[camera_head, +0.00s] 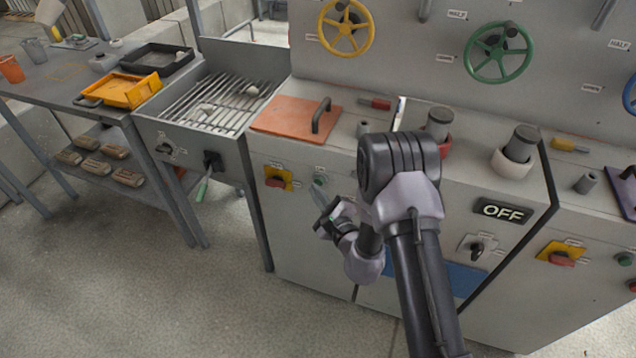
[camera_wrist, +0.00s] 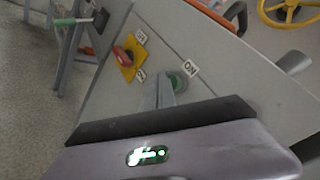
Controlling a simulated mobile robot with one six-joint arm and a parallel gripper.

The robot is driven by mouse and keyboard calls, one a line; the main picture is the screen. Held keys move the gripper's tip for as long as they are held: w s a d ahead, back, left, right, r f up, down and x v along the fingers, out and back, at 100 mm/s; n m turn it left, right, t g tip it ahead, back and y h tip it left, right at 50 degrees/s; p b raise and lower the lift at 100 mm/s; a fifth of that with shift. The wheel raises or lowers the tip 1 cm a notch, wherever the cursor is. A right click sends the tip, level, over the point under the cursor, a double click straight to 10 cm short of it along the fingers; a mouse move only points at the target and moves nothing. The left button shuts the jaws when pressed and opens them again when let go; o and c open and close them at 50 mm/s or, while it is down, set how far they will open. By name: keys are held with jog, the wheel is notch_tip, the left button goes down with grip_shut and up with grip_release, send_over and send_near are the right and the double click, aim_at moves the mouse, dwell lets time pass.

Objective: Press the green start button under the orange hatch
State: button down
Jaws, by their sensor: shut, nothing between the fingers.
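The orange hatch (camera_head: 290,115) lies closed on the cabinet top, with a dark handle on its right side. Below it on the front panel is the green start button (camera_head: 320,180). The button also shows in the wrist view (camera_wrist: 178,80), beside an "ON" label. My gripper (camera_head: 318,192) is shut and empty, its fingertips close in front of the button. In the wrist view the fingers (camera_wrist: 165,82) overlap the button's left part. I cannot tell whether they touch it.
A red rotary switch on a yellow plate (camera_head: 277,179) sits left of the button; it also shows in the wrist view (camera_wrist: 126,59). A green-handled lever (camera_head: 204,183) sticks out farther left. The floor at left front is clear.

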jog(key=shift+w+d, duration=0.2)
jog(key=shift+w, duration=0.3)
dwell(0.7)
dwell(0.3)
jog(key=shift+s+a, duration=0.35)
jog(key=shift+s, duration=0.45)
jog(key=shift+s+a+b, duration=0.3)
jog(key=shift+s, duration=0.5)
jog(key=shift+s+a+b, duration=0.25)
jog(key=shift+s+b, duration=0.1)
jog(key=shift+s, duration=0.4)
jog(key=shift+s+a+b, duration=0.3)
jog(key=shift+s, duration=0.5)
